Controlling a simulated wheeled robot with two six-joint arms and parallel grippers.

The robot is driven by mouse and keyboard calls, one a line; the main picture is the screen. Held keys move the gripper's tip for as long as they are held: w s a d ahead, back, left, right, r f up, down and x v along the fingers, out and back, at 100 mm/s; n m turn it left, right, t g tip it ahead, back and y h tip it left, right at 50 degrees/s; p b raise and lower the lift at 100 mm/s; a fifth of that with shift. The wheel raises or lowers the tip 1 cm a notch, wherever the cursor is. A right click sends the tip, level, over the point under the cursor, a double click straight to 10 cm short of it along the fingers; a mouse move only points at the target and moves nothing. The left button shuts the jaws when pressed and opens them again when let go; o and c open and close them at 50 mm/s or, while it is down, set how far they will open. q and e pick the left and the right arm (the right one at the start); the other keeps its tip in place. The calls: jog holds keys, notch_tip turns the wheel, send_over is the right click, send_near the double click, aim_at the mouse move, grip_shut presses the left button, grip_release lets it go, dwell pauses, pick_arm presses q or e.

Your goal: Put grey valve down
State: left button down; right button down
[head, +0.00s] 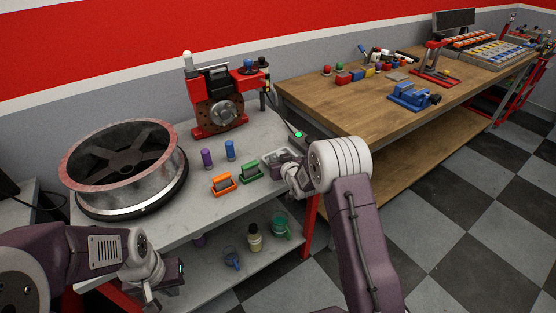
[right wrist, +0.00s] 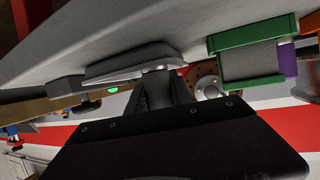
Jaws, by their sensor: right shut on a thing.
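My right gripper (head: 284,172) is low at the right end of the grey table, next to a pale grey tray (head: 270,157). It is shut on a small pale grey piece, the grey valve (right wrist: 158,70), which shows only at the fingertips in the right wrist view. Most of the valve is hidden by the fingers. In that view the tray (right wrist: 120,66) is right by the fingertips; I cannot tell whether the valve touches it. My left gripper (head: 160,287) is at the lower left, in front of the table; its jaw opening is unclear.
Green (head: 250,171) and orange (head: 223,184) holders stand left of the tray, with purple (head: 207,158) and blue (head: 230,150) cylinders behind. A large metal rim (head: 150,174) fills the table's left; a red machine (head: 222,105) stands at the back.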

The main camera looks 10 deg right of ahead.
jog(key=shift+f, duration=0.15)
jog(key=c, duration=1.1)
grip_release()
jog(key=shift+c, duration=0.2)
jog(key=shift+s+r, duration=0.15)
jog(key=shift+r, duration=0.15)
jog(key=v, duration=1.2)
jog(key=s+f+g, duration=0.2)
jog(key=s+g, duration=0.2)
jog(key=s, duration=0.4)
jog(key=s+f+g, duration=0.2)
jog(key=s+g, duration=0.2)
jog(key=s, duration=0.5)
jog(key=s+f+m+g+h, duration=0.1)
jog(key=s+g, duration=0.3)
jog(key=s, duration=0.5)
jog(key=shift+a+f, duration=0.4)
jog(key=shift+f, duration=0.2)
notch_tip(320, 180, up, 8)
jog(key=p, duration=0.8)
